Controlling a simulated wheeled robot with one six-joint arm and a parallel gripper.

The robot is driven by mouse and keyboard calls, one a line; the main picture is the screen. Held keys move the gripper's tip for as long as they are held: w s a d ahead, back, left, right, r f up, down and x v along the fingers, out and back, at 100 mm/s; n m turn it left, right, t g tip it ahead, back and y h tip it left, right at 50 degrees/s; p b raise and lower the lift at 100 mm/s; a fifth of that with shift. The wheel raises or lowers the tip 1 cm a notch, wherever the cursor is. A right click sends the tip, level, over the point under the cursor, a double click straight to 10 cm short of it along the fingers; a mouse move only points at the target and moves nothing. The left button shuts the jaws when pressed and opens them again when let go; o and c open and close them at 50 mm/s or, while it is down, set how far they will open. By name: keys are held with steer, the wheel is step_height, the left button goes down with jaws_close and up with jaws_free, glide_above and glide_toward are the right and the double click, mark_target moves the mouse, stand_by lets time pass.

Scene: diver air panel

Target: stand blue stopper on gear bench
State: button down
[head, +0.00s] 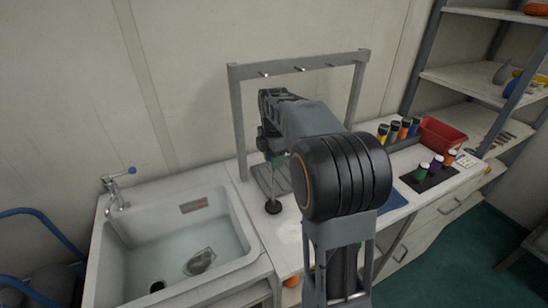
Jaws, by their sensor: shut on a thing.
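My gripper (272,152) points down in front of the grey frame on the worktop. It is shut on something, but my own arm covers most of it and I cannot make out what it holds. A small dark green patch shows just below the jaws. A thin stem with a round black foot (272,208) shows under the gripper, near the sink's right edge. I cannot tell if the stem is held. A blue cylinder (414,127) stands at the right end of the back row. No blue shows at my jaws.
A grey frame (238,115) with pegs stands around my arm. The water-filled sink (236,215) is left. Right are a red bin (440,138), a dark mat (430,183) with several small containers, and a blue mat (390,201). Shelves (470,87) rise at far right.

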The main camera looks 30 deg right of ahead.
steer(key=shift+f+b, duration=0.4)
steer(key=shift+f, duration=0.15)
stand_by(1.0)
steer(key=shift+c, duration=0.8)
jaws_free()
steer(key=shift+r+p, duration=4.1)
steer(key=shift+r, duration=0.45)
